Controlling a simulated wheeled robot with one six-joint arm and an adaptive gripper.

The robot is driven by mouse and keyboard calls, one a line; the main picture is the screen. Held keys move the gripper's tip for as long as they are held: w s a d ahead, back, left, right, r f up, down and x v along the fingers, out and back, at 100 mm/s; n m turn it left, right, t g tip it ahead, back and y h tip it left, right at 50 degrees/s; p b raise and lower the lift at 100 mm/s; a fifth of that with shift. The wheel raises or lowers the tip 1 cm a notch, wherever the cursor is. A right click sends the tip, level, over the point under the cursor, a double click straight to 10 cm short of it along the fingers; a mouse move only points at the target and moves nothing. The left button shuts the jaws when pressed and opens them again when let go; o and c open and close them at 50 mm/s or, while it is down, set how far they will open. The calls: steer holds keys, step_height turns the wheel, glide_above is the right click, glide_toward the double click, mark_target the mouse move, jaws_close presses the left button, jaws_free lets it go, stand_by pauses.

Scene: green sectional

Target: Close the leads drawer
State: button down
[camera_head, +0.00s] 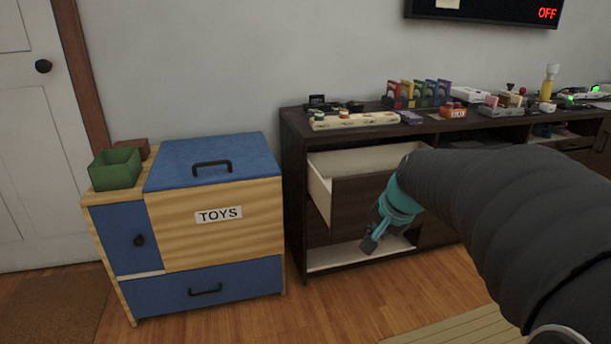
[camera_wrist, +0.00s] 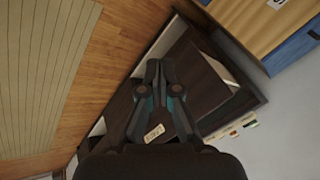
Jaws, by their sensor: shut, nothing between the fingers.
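One drawer (camera_head: 350,198) of the dark cabinet stands pulled out, with its pale inside and side wall showing and a dark front. I take it as the leads drawer, but no readable label shows in the head view. In the wrist view a small pale label (camera_wrist: 153,133) lies on a dark panel; I cannot read it. My gripper (camera_head: 370,244) is teal and dark grey, shut and empty. It points down in front of the drawer, and my arm hides the drawer's right part. In the wrist view the closed fingertips (camera_wrist: 158,66) are over the dark furniture; contact cannot be told.
A pale open compartment (camera_head: 335,257) lies below the drawer. The cabinet top (camera_head: 300,122) holds a pale tray, coloured holders and small devices. A wood and blue toy chest (camera_head: 215,245) stands left of the cabinet. Wooden floor (camera_head: 320,305) in front is clear.

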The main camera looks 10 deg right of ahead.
steer(key=w+d+r+m+t, duration=0.4)
steer(key=w+r+m, duration=0.4)
steer(key=w, duration=0.2)
glide_toward(347, 185)
steer(key=x, duration=0.3)
steer(key=f+x, duration=0.1)
steer(key=x, duration=0.1)
steer(key=shift+s+d+r, duration=0.1)
steer(key=shift+s, duration=0.3)
steer(key=shift+w+p, duration=0.3)
steer(key=shift+w, duration=0.65)
